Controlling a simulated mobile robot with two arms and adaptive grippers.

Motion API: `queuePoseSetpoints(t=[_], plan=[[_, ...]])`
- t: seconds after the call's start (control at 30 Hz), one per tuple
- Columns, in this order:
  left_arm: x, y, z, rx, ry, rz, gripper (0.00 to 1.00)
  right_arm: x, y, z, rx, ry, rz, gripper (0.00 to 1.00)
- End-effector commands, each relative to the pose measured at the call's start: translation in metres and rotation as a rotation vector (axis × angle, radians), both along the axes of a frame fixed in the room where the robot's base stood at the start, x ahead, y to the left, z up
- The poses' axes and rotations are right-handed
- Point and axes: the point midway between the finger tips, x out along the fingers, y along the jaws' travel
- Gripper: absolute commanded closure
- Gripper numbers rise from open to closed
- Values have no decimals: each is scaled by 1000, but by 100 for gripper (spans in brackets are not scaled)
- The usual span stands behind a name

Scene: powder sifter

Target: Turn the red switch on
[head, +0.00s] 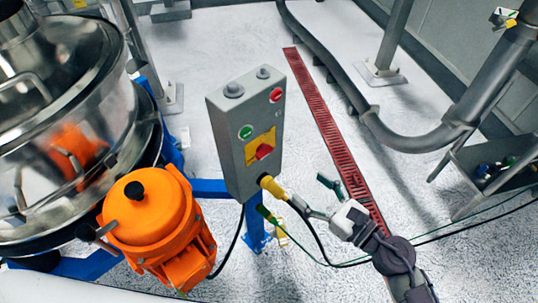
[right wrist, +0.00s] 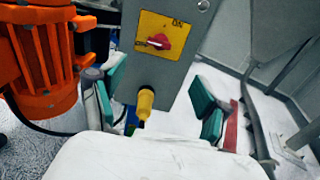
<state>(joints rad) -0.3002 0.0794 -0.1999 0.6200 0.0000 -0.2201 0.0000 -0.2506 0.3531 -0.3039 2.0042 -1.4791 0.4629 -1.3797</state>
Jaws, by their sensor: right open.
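The red switch (head: 264,151) is a rotary knob on a yellow plate (head: 253,146), low on the front of a grey control box (head: 226,118). In the right wrist view the red switch (right wrist: 170,42) has its handle pointing left, away from the "ON" label at the plate's upper right. My right gripper (head: 297,198) is open and empty, below and right of the box, apart from the switch. In the right wrist view, its green-padded fingers (right wrist: 157,102) are spread below the switch, either side of the yellow cable connector. My left gripper is not in view.
The yellow cable connector (head: 271,187) sticks out from the box's bottom, with cables trailing from it. A green button (head: 245,132) and a red button (head: 276,95) sit above the switch. An orange motor (head: 155,228) and steel sifter (head: 60,120) stand left.

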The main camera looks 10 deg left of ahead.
Motion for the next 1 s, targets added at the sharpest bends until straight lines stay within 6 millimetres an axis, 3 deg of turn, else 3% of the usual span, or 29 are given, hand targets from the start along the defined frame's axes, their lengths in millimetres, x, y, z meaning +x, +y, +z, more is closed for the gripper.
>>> queuePoseSetpoints(t=[0.17, 0.7, 1.0], plan=[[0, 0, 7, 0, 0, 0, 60, 10, 13, 5, -12, -20, 4, 24], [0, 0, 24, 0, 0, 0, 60, 77, 93, 4, -9, -15, 3, 24], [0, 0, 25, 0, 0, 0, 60, 88, 106, 3, -10, -15, 4, 24]])
